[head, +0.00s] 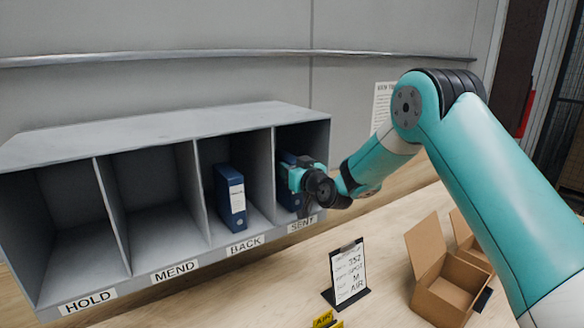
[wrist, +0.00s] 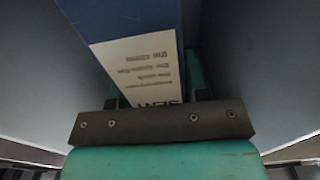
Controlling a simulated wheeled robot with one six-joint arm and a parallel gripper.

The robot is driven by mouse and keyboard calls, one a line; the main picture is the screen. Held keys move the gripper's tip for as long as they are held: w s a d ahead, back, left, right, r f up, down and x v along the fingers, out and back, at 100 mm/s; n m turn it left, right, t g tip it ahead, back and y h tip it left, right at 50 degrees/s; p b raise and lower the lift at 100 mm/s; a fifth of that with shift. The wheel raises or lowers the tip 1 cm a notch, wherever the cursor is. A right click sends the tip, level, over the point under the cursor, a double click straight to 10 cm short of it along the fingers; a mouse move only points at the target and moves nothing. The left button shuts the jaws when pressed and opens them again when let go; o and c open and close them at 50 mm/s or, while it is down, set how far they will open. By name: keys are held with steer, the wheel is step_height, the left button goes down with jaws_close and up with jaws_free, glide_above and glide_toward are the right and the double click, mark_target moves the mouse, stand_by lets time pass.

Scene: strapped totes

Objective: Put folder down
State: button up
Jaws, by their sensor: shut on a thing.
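A dark blue folder (head: 289,202) stands upright in the SENT compartment, the rightmost of the grey sorting shelf (head: 215,120). My gripper (head: 299,178) reaches into that compartment from the right and is shut on the folder, hiding much of it in the head view. In the wrist view the folder (wrist: 125,18) rises between the two fingers, with its white printed label (wrist: 140,65) facing the camera. I cannot tell whether its bottom touches the compartment floor.
Another blue folder (head: 230,190) stands in the BACK compartment. The MEND and HOLD compartments are empty. On the table are a clipboard sign (head: 348,273), a yellow tag (head: 325,319) and open cardboard boxes (head: 447,285). Compartment walls flank my gripper closely.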

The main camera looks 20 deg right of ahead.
steer(key=o, duration=1)
steer(key=shift+f, duration=0.1)
steer(key=shift+o, duration=0.2)
steer(key=b+v, duration=0.8)
steer(key=v, duration=0.4)
steer(key=s+a+n+g+y, duration=0.3)
steer(key=s+a+g, duration=0.7)
steer(key=s, duration=0.5)
steer(key=s+d+f+g+h, duration=0.1)
steer(key=s+g+h, duration=0.1)
steer(key=s, duration=0.9)
steer(key=s+f+g+h, duration=0.2)
steer(key=s+g, duration=0.3)
steer(key=s, duration=0.6)
steer(key=shift+s+d+f, duration=0.2)
steer(key=shift+d+f, duration=0.05)
steer(key=shift+d, duration=0.15)
